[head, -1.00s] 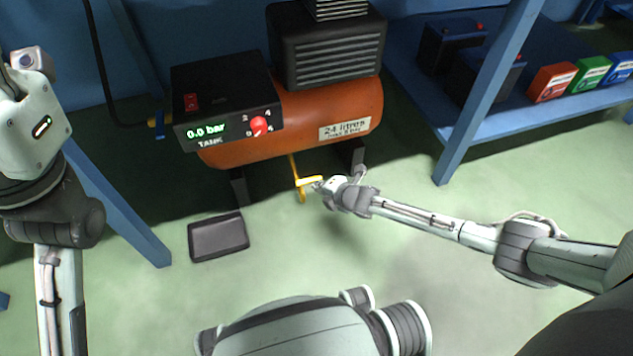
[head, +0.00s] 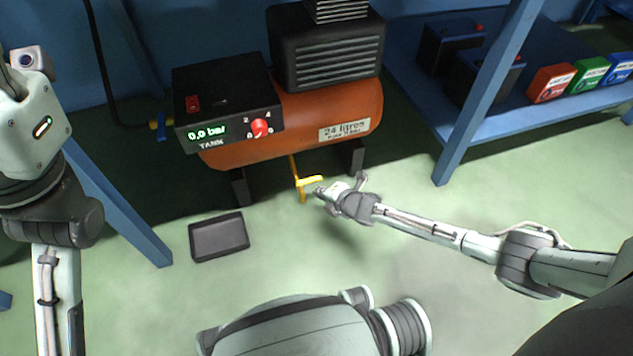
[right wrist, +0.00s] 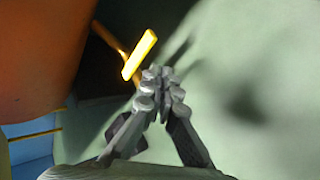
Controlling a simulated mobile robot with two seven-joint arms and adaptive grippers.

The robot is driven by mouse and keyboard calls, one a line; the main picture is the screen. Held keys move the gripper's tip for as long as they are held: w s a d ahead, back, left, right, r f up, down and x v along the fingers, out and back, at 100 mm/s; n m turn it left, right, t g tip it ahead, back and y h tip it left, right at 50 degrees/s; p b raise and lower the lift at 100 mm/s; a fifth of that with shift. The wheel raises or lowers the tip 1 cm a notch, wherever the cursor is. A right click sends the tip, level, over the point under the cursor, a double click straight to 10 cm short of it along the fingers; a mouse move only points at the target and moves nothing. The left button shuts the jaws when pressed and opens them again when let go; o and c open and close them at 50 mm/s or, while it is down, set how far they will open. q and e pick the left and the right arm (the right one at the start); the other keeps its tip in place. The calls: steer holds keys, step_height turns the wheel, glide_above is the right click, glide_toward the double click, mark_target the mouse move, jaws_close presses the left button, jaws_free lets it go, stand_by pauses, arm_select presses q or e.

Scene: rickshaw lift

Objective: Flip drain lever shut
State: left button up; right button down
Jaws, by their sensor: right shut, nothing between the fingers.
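The yellow drain lever (head: 309,181) sits on a thin yellow drain pipe (head: 294,168) under the orange tank (head: 300,118). In the head view the lever juts to the right, roughly crosswise to the pipe. My right gripper (head: 319,190) is shut and empty, its tips just right of and slightly below the lever, with a small gap. In the right wrist view the lever (right wrist: 139,55) lies beyond the shut fingertips (right wrist: 158,74), apart from them. My left arm stands at the left edge of the head view; its fingers are not in the picture.
A dark shallow tray (head: 219,237) lies on the floor left of the lever. The tank's panel (head: 228,115) reads 0.0 bar and has a red knob (head: 261,127). A blue shelf post (head: 487,95) stands at right. The floor around the gripper is clear.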

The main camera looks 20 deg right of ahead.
steer(key=s+p, duration=0.2)
steer(key=s, duration=0.3)
steer(key=shift+a, duration=0.2)
stand_by(0.6)
